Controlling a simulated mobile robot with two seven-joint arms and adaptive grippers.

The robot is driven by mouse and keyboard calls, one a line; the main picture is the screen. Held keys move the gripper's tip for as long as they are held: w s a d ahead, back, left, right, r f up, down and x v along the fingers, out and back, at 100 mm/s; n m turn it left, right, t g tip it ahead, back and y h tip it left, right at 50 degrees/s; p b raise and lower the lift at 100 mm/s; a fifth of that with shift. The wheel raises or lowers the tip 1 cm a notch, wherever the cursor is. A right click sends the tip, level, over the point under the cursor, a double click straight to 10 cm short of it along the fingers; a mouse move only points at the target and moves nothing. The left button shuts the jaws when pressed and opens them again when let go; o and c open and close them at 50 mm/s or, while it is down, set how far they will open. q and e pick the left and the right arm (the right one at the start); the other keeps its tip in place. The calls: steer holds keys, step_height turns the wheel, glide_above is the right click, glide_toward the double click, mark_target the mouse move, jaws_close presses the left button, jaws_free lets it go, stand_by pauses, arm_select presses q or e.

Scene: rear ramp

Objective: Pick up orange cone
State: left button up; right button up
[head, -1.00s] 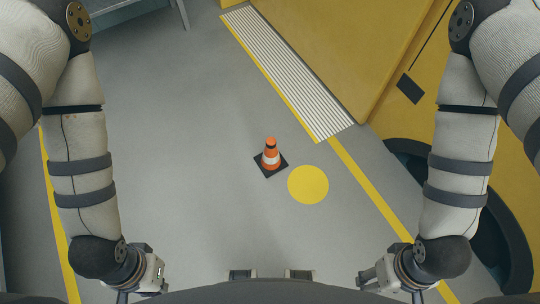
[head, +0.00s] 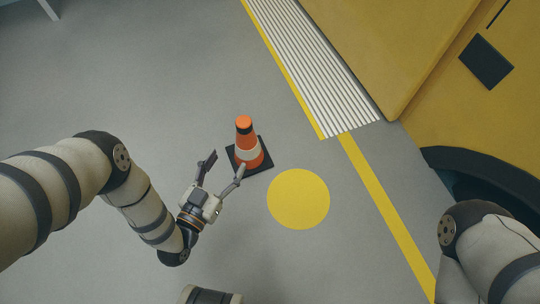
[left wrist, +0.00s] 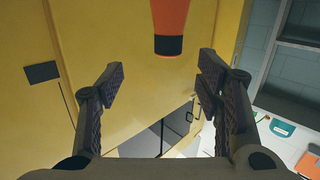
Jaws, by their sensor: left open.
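The orange cone (head: 244,143) stands upright on its square black base, with a pale band and a dark band near its top. My left gripper (head: 225,167) is open, just to the lower left of the cone in the head view. One finger overlaps the cone's lower edge there; I cannot tell whether it touches. In the left wrist view, part of the cone (left wrist: 171,22), orange with a black end, shows at the top, beyond and between the spread fingers (left wrist: 158,78). Nothing is held. My right gripper is out of view; only its arm shows at lower right.
A yellow floor disc (head: 298,199) lies right of the cone. A ribbed white strip (head: 318,65) with a yellow edge runs beside a yellow panel (head: 395,40). A dark wheel arch (head: 480,172) is at right. The grey floor left of the cone is clear.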

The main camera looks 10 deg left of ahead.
mark_target(240, 129)
arm_select(q)
steer(key=shift+t, duration=0.5)
steer(key=b+x, duration=0.1)
steer(key=x, duration=0.3)
steer(key=a+b+x, duration=0.1)
steer(key=b+x, duration=0.1)
steer(key=x, duration=0.2)
steer(key=b+x, duration=0.2)
steer(key=x, duration=0.3)
steer(key=shift+w+a+r, duration=0.15)
steer(key=shift+w, duration=0.1)
jaws_close()
